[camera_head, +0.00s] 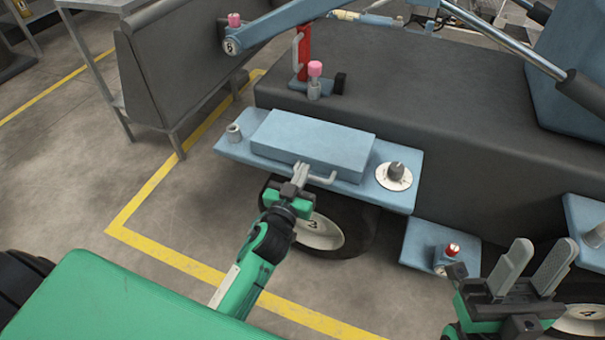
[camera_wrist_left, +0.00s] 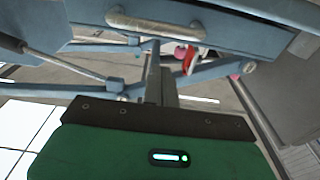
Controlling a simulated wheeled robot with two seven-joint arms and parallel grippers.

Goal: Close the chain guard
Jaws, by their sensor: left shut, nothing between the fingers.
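A light blue box-shaped cover (camera_head: 312,142), which I take to be the chain guard, lies on a blue ledge (camera_head: 236,150) of the machine. A pale bar handle (camera_head: 322,180) sticks out of its front face. My left gripper (camera_head: 299,174) is shut and empty at the front face, beside the left end of the handle. I cannot tell whether it touches. In the left wrist view a pale handle (camera_wrist_left: 155,23) on a blue panel (camera_wrist_left: 225,35) shows above the shut fingers (camera_wrist_left: 161,75). My right gripper (camera_head: 538,262) is open and empty at the lower right.
A grey knob on a white dial (camera_head: 394,176) and a small cylinder (camera_head: 234,132) stand on the ledge. A wheel (camera_head: 320,232) is below it. A lower blue step (camera_head: 425,240) carries a red-topped fitting (camera_head: 452,250).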

